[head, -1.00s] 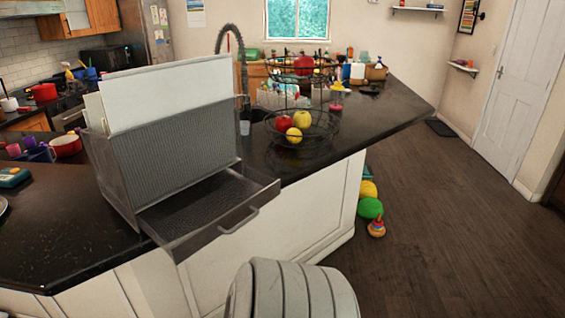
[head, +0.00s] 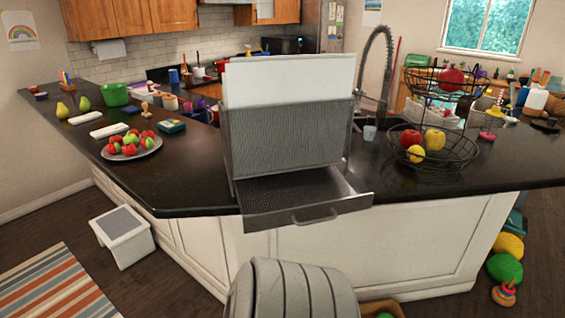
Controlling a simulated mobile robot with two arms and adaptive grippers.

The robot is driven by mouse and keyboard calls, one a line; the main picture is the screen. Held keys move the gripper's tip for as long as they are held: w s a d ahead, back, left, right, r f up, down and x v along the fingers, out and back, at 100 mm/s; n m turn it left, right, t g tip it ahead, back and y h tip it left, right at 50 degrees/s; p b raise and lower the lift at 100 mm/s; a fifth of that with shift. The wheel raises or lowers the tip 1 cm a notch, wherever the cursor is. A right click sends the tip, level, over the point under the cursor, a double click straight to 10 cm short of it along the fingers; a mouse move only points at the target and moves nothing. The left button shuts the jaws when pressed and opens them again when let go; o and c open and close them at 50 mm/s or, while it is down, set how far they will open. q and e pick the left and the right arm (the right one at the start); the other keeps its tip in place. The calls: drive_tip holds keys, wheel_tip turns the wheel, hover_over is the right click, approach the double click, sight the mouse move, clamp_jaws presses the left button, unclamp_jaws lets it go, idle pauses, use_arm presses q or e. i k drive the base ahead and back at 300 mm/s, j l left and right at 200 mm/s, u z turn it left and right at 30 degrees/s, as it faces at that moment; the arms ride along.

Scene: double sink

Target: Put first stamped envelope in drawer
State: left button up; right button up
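A grey mesh desk organizer (head: 285,140) stands on the dark counter near its front corner. Its low drawer (head: 300,196) is pulled open toward me, with a handle on the front, and looks empty. A large white sheet or envelope (head: 288,82) stands upright in the slot above; no stamp shows on it. Two small white flat items (head: 85,117) (head: 108,130) lie on the counter at the left; I cannot tell whether they are envelopes. Neither of my grippers is in view.
A plate of red and green fruit (head: 131,146) sits left of the organizer. A two-tier wire fruit basket (head: 432,150) stands to the right. A white step stool (head: 122,236) and a striped rug (head: 48,285) are on the floor at left.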

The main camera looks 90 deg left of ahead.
sight(327, 194)
drive_tip(key=u, duration=3)
